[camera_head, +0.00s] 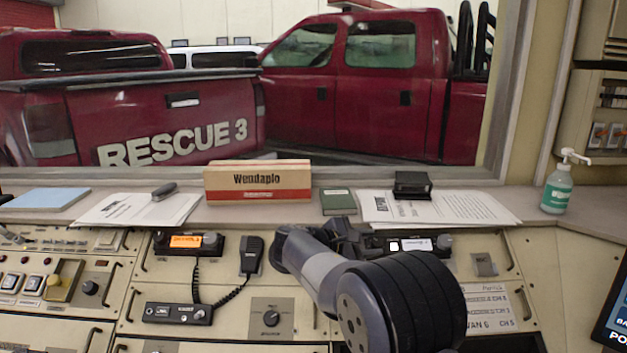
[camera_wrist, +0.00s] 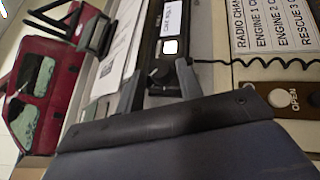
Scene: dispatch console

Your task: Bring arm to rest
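My arm reaches over the console (camera_head: 75,335) from the lower right in the head view. My gripper (camera_head: 346,232) is at the left end of a dark radio (camera_head: 440,243) with a white-lit display. In the wrist view, the two dark fingers of my gripper (camera_wrist: 158,84) stand apart, with the radio (camera_wrist: 171,27) and a small knob on its end showing between them. Nothing is seen held. Whether the fingers touch the radio cannot be told. My arm hides part of the console below it.
A radio with an orange display (camera_head: 188,243) and a corded handset (camera_head: 251,254) are to the left. On the ledge are a Wendaplo box (camera_head: 257,181), papers (camera_head: 440,208), a green book (camera_head: 338,201) and a pump bottle (camera_head: 557,190). A window stands behind.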

